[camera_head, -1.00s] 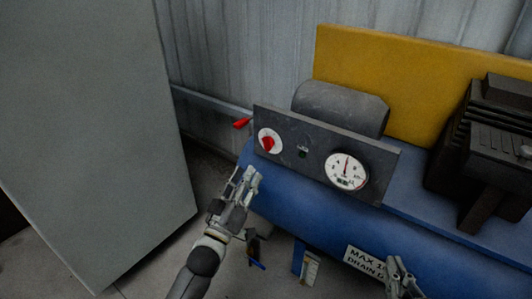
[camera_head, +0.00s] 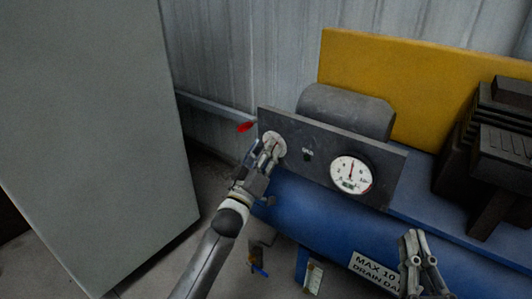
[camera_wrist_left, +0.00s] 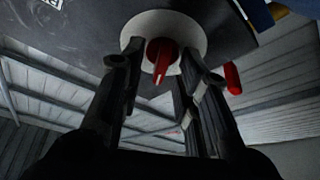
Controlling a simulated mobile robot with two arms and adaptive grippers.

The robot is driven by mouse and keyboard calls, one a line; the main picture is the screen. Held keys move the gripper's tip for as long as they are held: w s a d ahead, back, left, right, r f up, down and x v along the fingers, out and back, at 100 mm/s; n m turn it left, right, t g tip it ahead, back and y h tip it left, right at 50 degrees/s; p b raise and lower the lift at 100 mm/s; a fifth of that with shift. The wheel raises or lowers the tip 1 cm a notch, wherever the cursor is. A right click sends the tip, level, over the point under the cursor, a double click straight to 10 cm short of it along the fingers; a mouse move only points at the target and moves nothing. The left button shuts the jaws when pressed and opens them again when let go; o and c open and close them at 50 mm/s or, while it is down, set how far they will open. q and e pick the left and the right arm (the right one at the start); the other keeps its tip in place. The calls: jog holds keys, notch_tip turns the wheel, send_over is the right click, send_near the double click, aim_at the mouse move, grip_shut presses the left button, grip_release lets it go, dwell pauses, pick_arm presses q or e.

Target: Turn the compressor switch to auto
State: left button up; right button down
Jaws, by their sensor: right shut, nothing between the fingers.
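The compressor's dark control panel (camera_head: 325,158) carries a round white switch plate (camera_head: 280,144) at its left end. In the left wrist view the red switch knob (camera_wrist_left: 160,58) stands on its white plate (camera_wrist_left: 188,30), between the two fingers. My left gripper (camera_head: 269,150) is at the switch and hides most of the knob in the head view. In the left wrist view the left gripper (camera_wrist_left: 160,72) is open, its fingers on either side of the knob with gaps visible; contact cannot be told. My right gripper (camera_head: 411,236) is shut and empty in front of the blue tank (camera_head: 330,222).
A white gauge (camera_head: 351,174) sits at the panel's right. A red lever (camera_head: 245,127) sticks out left of the panel; it also shows in the wrist view (camera_wrist_left: 232,78). A tall grey cabinet (camera_head: 90,130) stands left. A dark finned block (camera_head: 490,140) stands right.

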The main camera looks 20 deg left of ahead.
pick_arm(q)
jog(key=shift+c, duration=0.2)
jog(key=shift+r, duration=0.1)
grip_shut()
jog(key=shift+w+a+r+m+g+h+p, duration=0.1)
jog(key=shift+m+g+h+p, duration=0.4)
jog(key=shift+m+h, duration=1.7)
jog(key=shift+s+a+r+m+g+h+p, duration=0.1)
jog(key=shift+m+g+h+p, duration=0.45)
jog(key=shift+m, duration=3.2)
jog(key=shift+w+m+g+h+p, duration=0.1)
jog(key=shift+m+g+h+p, duration=0.3)
jog(key=shift+m+h, duration=1.85)
pick_arm(e)
notch_tip(320, 180, down, 12)
jog(key=s+d+g+h, duration=0.1)
jog(key=g+h, duration=0.1)
jog(key=g, duration=0.5)
jog(key=shift+d+r, duration=0.15)
jog(key=shift+d, duration=0.25)
pick_arm(q)
jog(key=shift+m+y, duration=0.7)
